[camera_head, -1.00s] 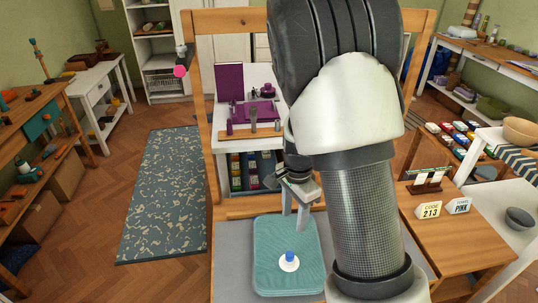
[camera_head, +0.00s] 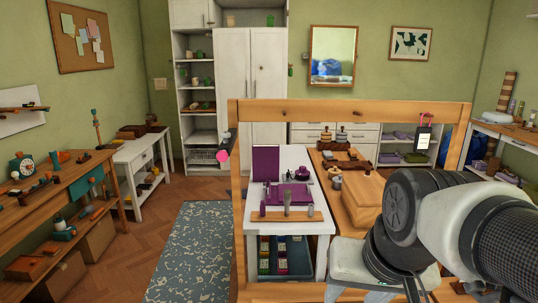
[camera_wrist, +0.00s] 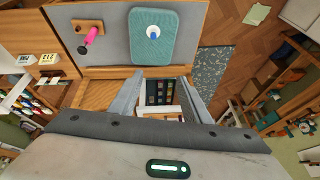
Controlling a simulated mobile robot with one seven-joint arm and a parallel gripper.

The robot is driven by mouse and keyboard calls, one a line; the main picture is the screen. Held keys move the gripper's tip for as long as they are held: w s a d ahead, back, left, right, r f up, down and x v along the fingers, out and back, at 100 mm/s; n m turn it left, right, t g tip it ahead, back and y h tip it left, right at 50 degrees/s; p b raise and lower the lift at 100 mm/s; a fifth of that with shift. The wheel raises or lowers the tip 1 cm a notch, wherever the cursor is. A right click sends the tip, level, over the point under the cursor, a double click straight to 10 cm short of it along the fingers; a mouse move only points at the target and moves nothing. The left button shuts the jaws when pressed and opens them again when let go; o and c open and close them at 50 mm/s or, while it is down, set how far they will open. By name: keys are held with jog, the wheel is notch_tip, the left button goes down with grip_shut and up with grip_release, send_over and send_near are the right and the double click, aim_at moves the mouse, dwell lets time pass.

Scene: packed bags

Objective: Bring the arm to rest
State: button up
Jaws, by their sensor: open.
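My arm (camera_head: 440,235) reaches in from the right edge of the head view, bent and folded low at the lower right. Its fingertips do not show there. In the wrist view my gripper (camera_wrist: 163,76) is open, its two grey fingers apart with nothing held between them. Beyond the fingers is a wooden board edge, with a grey surface above it in the picture. On that surface lies a teal pad (camera_wrist: 180,48) bearing a white disc with a blue knob (camera_wrist: 153,32), apart from the fingers.
A wooden frame (camera_head: 350,108) stands before me. Behind it are a white table (camera_head: 318,226) with purple items and a wooden box (camera_head: 350,200). A pink-handled tool (camera_wrist: 90,37) lies by the pad. A workbench (camera_head: 60,190) stands left; a patterned rug (camera_head: 190,255) covers open floor.

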notch_tip(320, 180, up, 17)
jog(key=s+n+p, duration=0.1)
jog(key=s+p, duration=0.2)
jog(key=p, duration=1.3)
jog(key=shift+d+n+t+h, duration=0.3)
jog(key=shift+t, duration=0.1)
jog(key=shift+r, duration=0.1)
